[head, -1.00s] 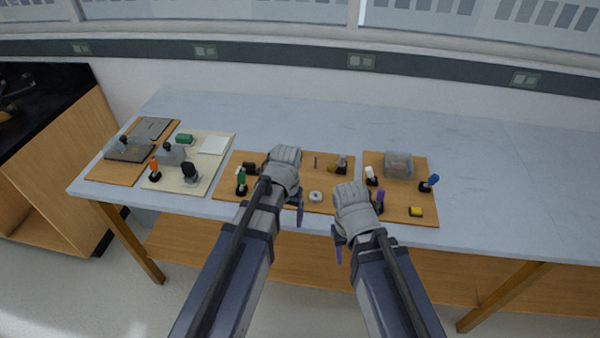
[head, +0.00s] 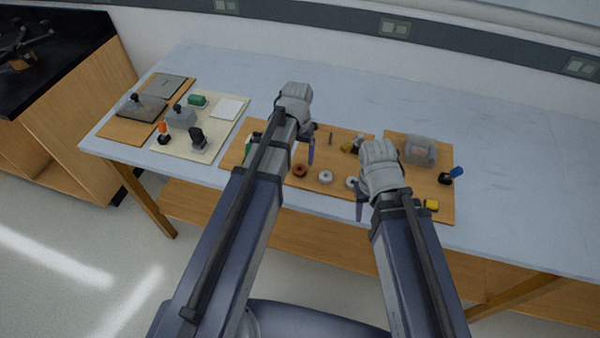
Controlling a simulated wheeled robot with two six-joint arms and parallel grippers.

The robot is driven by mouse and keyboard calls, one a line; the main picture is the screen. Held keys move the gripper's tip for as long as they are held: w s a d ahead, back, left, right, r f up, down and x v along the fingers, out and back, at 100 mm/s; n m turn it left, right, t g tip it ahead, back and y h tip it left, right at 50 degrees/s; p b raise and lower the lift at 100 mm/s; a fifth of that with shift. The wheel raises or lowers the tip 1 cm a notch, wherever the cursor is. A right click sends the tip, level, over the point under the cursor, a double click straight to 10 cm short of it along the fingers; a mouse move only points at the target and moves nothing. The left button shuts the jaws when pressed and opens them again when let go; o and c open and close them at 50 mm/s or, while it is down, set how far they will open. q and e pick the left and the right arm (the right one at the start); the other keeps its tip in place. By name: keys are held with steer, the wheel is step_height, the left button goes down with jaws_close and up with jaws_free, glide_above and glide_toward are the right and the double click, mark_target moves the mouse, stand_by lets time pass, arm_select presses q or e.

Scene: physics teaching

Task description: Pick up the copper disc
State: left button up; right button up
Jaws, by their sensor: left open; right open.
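The copper disc (head: 300,170), a small reddish-brown ring, lies on the middle wooden board (head: 235,157) near its front edge. A silver-grey disc (head: 326,177) lies to its right, and another pale disc (head: 351,183) is beyond that, beside my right gripper. My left gripper (head: 310,148) is open and empty, just behind and above the copper disc in the picture, apart from it. My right gripper (head: 361,203) is open and empty over the gap near the right board. Only one finger of each gripper shows clearly; the hands hide the others.
The right board (head: 440,212) carries a clear box (head: 420,150), a blue-handled piece (head: 456,173) and a yellow block (head: 431,205). A cream board (head: 215,142) with orange and black handled pieces lies left. The table's back and right are clear.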

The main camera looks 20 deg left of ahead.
mark_target(299, 165)
arm_select(q)
steer(key=shift+f, duration=0.15)
steer(key=f+b, duration=0.5)
steer(key=shift+w+d+f, duration=0.1)
steer(key=shift+d+f, duration=0.05)
steer(key=shift+d, duration=0.05)
jaws_close()
stand_by(0.7)
